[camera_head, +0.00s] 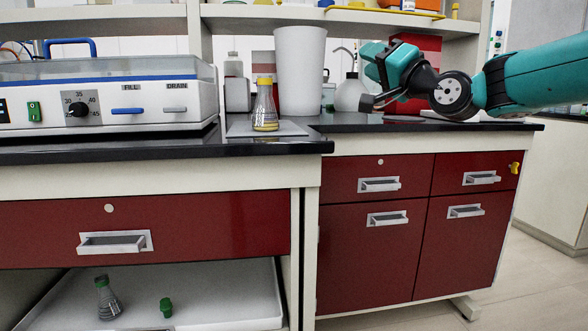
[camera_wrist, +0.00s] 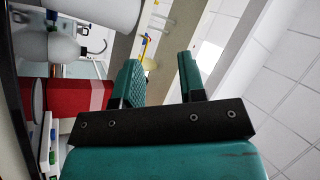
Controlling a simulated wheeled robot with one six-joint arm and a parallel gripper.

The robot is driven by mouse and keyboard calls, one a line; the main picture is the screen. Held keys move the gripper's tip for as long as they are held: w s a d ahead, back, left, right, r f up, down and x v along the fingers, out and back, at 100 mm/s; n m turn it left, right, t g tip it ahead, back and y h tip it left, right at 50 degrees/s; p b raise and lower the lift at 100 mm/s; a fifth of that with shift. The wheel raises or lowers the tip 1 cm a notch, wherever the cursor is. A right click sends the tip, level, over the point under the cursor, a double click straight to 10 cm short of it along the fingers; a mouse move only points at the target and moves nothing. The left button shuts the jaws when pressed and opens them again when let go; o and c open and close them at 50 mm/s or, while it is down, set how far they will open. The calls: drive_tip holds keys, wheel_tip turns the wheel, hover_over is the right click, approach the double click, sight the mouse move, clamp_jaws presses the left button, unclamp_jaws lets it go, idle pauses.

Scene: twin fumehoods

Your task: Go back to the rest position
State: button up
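My gripper (camera_head: 372,101) is at the end of my teal arm, which reaches in from the right above the right-hand bench. The wrist view is turned sideways, with the shelf and ceiling beyond the fingers. The gripper is near a white wash bottle (camera_head: 350,94) and a red box (camera_head: 418,50) on the bench; contact cannot be told.
A flask with a yellow cap (camera_head: 265,108) stands on a grey plate (camera_head: 290,129), beside a tall white container (camera_head: 300,65). A water bath (camera_head: 145,92) fills the left bench. A shelf (camera_head: 235,18) runs above. A flask (camera_head: 107,300) stands on the lower tray (camera_head: 235,300). Floor at right is clear.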

drive_tip(key=s+a+f+n+g+h, duration=0.25)
drive_tip(key=s+f+g, duration=0.25)
drive_tip(key=s+f, duration=0.35)
drive_tip(key=s+a+f+n+g+h, duration=0.1)
drive_tip(key=s+a+f+n+g, duration=0.15)
drive_tip(key=s+f+g, duration=0.4)
drive_tip(key=s+d+f+n+g+h, duration=0.25)
drive_tip(key=s+f, duration=0.55)
drive_tip(key=s, duration=0.4)
drive_tip(key=s+d+f+n+g+h, duration=0.2)
drive_tip(key=s+f+g+h, duration=0.15)
drive_tip(key=s+f, duration=0.75)
wheel_tip(320, 180, up, 39)
drive_tip(key=s+p, duration=0.1)
drive_tip(key=p, duration=3.5)
drive_tip(key=shift+s+g+y, duration=0.15)
drive_tip(key=shift+g+y, duration=0.2)
drive_tip(key=shift+y, duration=0.1)
